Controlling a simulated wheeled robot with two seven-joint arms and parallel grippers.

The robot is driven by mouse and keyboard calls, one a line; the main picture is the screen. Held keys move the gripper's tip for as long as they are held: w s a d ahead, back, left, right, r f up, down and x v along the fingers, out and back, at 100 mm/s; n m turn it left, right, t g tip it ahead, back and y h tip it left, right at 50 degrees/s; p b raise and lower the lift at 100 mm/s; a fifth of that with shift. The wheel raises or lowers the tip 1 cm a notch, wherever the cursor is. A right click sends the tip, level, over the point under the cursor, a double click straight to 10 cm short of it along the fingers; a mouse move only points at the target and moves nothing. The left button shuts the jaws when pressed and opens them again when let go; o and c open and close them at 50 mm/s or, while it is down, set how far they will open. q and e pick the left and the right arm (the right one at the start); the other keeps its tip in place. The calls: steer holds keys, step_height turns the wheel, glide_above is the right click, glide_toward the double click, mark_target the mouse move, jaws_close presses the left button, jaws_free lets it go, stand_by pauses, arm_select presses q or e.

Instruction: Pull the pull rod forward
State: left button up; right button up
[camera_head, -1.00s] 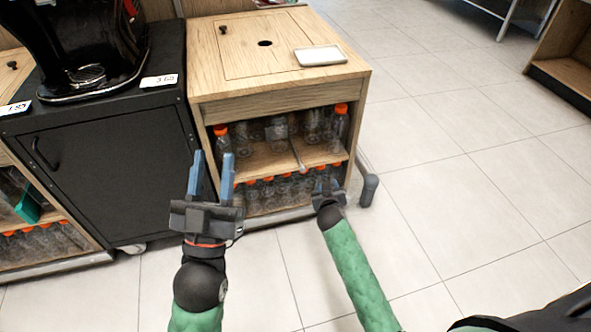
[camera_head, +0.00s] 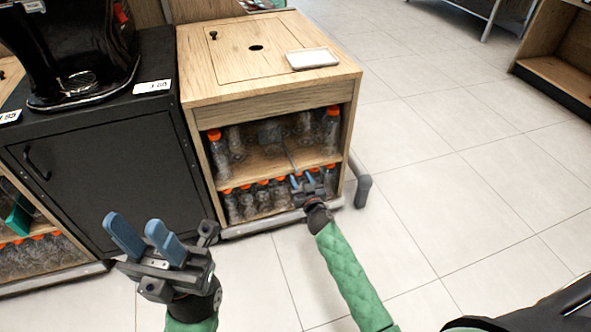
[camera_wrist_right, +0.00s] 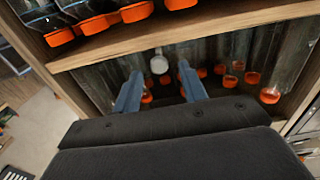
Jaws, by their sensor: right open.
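The pull rod (camera_head: 290,155) is a thin grey rod sticking out from the upper shelf of the wooden cabinet (camera_head: 262,97). In the right wrist view, its round pale end (camera_wrist_right: 158,63) shows beyond and between my right fingertips. My right gripper (camera_head: 306,177) is open in front of the cabinet's lower opening; it also shows in the right wrist view (camera_wrist_right: 160,78). I cannot tell whether it touches the rod. My left gripper (camera_head: 135,228) is open and empty, low in front of the black cabinet, well away from the rod.
A white tray (camera_head: 312,58) lies on the cabinet top. A black cabinet (camera_head: 105,150) with a black machine (camera_head: 75,45) stands to the left. The tiled floor (camera_head: 440,200) to the right is clear.

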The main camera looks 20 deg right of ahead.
mark_target(298, 173)
steer(key=shift+w+b, duration=0.5)
steer(key=shift+w, duration=2.35)
jaws_close()
